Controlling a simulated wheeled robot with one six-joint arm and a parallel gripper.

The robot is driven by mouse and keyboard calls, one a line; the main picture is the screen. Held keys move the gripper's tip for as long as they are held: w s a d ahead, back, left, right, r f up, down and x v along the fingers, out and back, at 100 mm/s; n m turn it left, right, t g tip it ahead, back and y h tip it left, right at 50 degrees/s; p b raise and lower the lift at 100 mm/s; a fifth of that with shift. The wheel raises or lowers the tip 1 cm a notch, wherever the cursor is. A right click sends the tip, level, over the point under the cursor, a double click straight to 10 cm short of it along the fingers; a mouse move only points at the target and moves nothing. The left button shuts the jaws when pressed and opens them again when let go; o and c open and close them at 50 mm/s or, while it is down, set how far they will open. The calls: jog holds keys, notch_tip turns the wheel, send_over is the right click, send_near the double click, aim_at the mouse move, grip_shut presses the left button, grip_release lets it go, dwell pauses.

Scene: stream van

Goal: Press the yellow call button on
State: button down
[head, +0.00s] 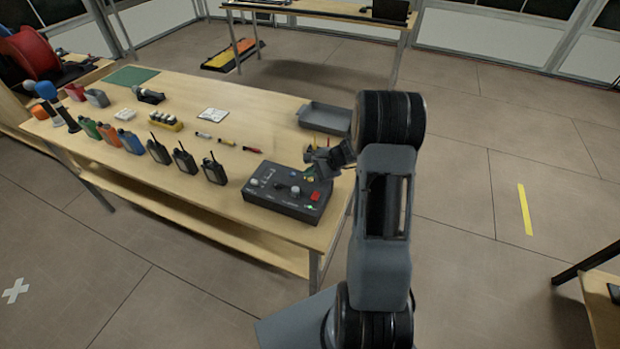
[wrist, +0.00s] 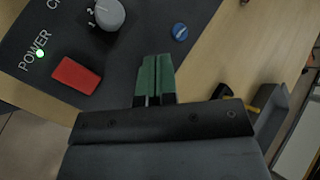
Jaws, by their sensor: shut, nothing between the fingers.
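A dark control box (head: 262,206) stands on the near right corner of the wooden table. It carries a red rocker switch (head: 315,196), which shows in the wrist view (wrist: 76,75) beside a lit POWER lamp (wrist: 40,53). A grey knob (wrist: 109,14) and a round blue button or cap (wrist: 180,32) also show there. My gripper (head: 309,175) is over the right part of the box. Its green fingertips (wrist: 157,58) are shut together and empty. I cannot make out the yellow call button in either view; the fingers may cover it. Contact with the box cannot be told.
A grey tray (head: 325,117) lies behind the gripper on the table. Several black radios (head: 185,158) stand left of the box, and small markers (head: 227,141) lie behind it. A second table (head: 325,8) is at the back. The floor at right is mostly clear.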

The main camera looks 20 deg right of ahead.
aim_at(311, 180)
jog(key=shift+r, duration=0.25)
notch_tip(311, 180, up, 6)
jog(key=p, duration=0.3)
jog(key=shift+f, duration=0.1)
dwell(0.3)
dwell(0.4)
jog(key=s, duration=0.1)
jog(key=s+f+n+g, duration=0.1)
jog(key=s+f, duration=0.1)
jog(key=shift+s+a+n+g, duration=0.2)
jog(key=shift+n+g, duration=0.1)
jog(key=shift+g, duration=0.1)
jog(key=s+a+r+n+h, duration=0.3)
jog(key=s+a+r+n, duration=0.2)
jog(key=s+r+n, duration=0.2)
jog(key=s+a+r+n+t+h, duration=0.1)
jog(key=s+a+r+n+h, duration=0.3)
jog(key=s+r+n, duration=0.3)
jog(key=s+a+r, duration=0.1)
jog(key=s+r, duration=0.3)
jog(key=shift+r+n, duration=0.3)
